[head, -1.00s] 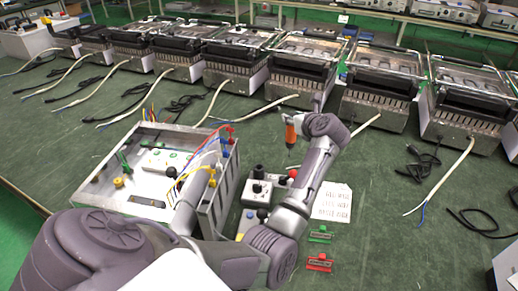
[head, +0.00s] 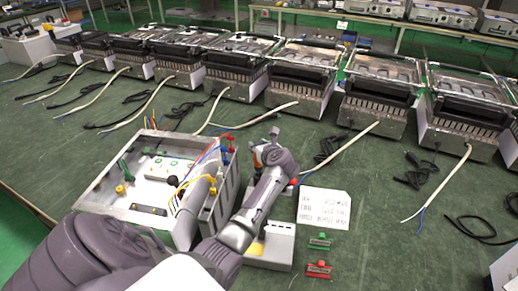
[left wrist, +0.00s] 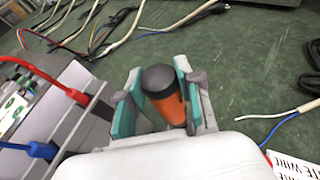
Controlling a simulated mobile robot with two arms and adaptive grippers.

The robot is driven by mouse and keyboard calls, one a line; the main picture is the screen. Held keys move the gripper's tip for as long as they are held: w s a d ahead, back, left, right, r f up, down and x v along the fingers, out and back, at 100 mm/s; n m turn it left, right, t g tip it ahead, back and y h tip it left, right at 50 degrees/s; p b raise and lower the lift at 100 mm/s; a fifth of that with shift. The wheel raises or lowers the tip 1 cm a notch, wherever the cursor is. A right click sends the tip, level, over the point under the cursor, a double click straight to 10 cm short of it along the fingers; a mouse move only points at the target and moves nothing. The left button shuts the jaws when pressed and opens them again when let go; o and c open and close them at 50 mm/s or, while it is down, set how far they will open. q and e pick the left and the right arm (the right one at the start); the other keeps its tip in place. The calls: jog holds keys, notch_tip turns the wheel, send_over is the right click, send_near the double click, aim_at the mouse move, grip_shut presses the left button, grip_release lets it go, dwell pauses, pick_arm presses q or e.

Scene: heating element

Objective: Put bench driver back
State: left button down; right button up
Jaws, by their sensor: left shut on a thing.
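The bench driver has an orange handle with a black end cap. In the left wrist view the driver (left wrist: 170,103) sits between the teal-padded fingers of my left gripper (left wrist: 158,98), which is shut on it. In the head view my left gripper (head: 266,156) is near the right side of an open metal box, with a bit of the orange handle (head: 256,158) showing. The driver's tip is hidden. Below the gripper is a grey block (head: 277,250), partly covered by my arm. I cannot tell whether the driver touches anything. My right gripper is not in view.
The open metal box (head: 108,205) with coloured wires stands left of the gripper. A printed white sheet (head: 324,208) lies to the right, with a green connector (head: 319,241) and a red connector (head: 318,269) nearer. Several heater units with loose cables line the back of the green bench.

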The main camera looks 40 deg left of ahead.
pick_arm(q)
jog(key=shift+a+f, duration=0.1)
jog(key=shift+f, duration=0.65)
jog(key=shift+f, duration=0.2)
jog(key=c, duration=1.2)
grip_release()
jog(key=shift+f, duration=0.15)
jog(key=o, duration=0.4)
jog(key=shift+o, duration=0.2)
